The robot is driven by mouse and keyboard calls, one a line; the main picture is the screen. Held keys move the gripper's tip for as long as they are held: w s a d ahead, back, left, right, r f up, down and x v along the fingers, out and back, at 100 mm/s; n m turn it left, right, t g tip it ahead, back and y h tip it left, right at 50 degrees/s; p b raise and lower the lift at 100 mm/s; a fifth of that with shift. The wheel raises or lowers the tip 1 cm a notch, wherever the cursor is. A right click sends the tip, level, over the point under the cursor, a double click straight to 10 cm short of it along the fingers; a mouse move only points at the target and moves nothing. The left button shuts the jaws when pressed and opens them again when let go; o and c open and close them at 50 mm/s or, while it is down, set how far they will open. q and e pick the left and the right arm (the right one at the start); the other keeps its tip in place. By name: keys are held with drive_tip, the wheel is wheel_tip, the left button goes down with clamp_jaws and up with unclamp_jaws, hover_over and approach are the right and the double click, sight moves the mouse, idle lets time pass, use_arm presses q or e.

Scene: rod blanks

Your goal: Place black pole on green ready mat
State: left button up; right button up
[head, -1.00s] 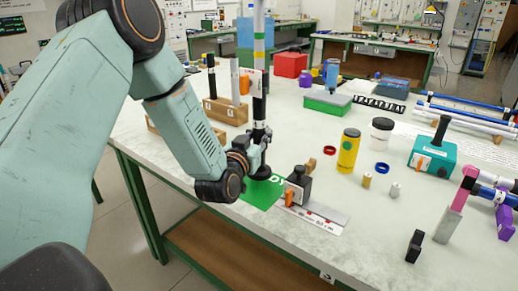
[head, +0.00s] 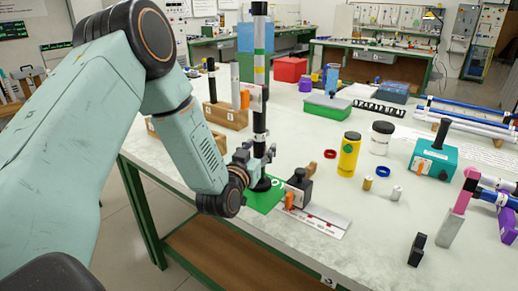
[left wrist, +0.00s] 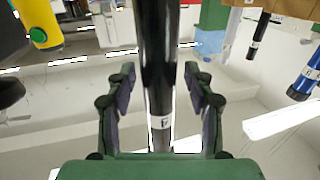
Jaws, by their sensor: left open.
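In the left wrist view the pole (left wrist: 158,60) passes between the two spread fingers of the gripper (left wrist: 160,75), with gaps on both sides. The mat is partly hidden by the pole's foot and my wrist. My right gripper is not in view.
A black block with an orange part (head: 299,187) stands close right of the mat, beside a grey strip (head: 325,216). A wooden rack (head: 226,115) with upright rods is behind. A yellow cylinder (head: 348,155) stands right.

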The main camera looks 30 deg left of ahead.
use_arm(q)
drive_tip(key=shift+r, duration=0.15)
drive_tip(key=shift+s+r, duration=0.15)
drive_tip(key=s+d+p, duration=0.2)
drive_tip(key=s, duration=0.9)
drive_tip(key=shift+s+d, duration=0.15)
drive_tip(key=shift+s, duration=0.15)
drive_tip(key=shift+s, duration=0.1)
